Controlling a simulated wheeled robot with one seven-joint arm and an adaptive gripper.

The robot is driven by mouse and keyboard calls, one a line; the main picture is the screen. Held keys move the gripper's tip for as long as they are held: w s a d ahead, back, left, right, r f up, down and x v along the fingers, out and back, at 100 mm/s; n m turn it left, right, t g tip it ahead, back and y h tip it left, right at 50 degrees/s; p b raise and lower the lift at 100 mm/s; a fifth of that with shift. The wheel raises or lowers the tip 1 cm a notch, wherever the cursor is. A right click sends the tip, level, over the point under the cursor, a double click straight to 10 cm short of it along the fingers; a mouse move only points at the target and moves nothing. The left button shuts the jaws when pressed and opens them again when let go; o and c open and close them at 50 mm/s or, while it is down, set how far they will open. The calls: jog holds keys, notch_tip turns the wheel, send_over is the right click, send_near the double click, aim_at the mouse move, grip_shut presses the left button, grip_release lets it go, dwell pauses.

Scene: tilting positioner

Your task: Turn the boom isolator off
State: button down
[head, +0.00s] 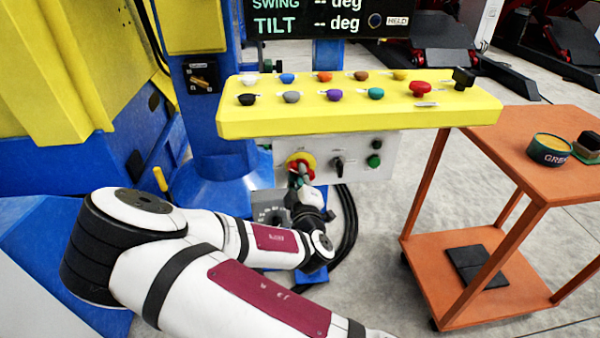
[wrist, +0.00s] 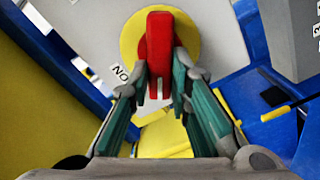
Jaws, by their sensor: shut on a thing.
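The red isolator handle (wrist: 159,45) sits on a round yellow plate (wrist: 190,38) on a grey panel. In the wrist view my gripper (wrist: 161,88) has its green-padded fingers on both sides of the handle's near end, shut on it. The handle stands upright in that picture, and a small label (wrist: 121,73) lies left of the plate. In the head view the yellow plate (head: 308,160) shows on the grey box below the yellow console; my gripper (head: 304,178) is in front and hides part of the handle. I cannot read which switch its label names.
The yellow console (head: 360,122) with coloured knobs overhangs the handle. A black switch (head: 338,163) and green buttons (head: 374,160) are right of it. Black cables (head: 349,225) hang below. An orange cart (head: 460,255) stands right. A second switch (head: 201,77) is on the blue column.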

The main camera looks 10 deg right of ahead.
jog(key=n, duration=0.4)
jog(key=n+p, duration=0.1)
jog(key=n, duration=0.1)
jog(key=shift+a+f+n, duration=0.2)
jog(key=shift+f+n, duration=0.1)
dwell(0.4)
jog(key=c, duration=1.5)
grip_release()
jog(key=s, duration=1.2)
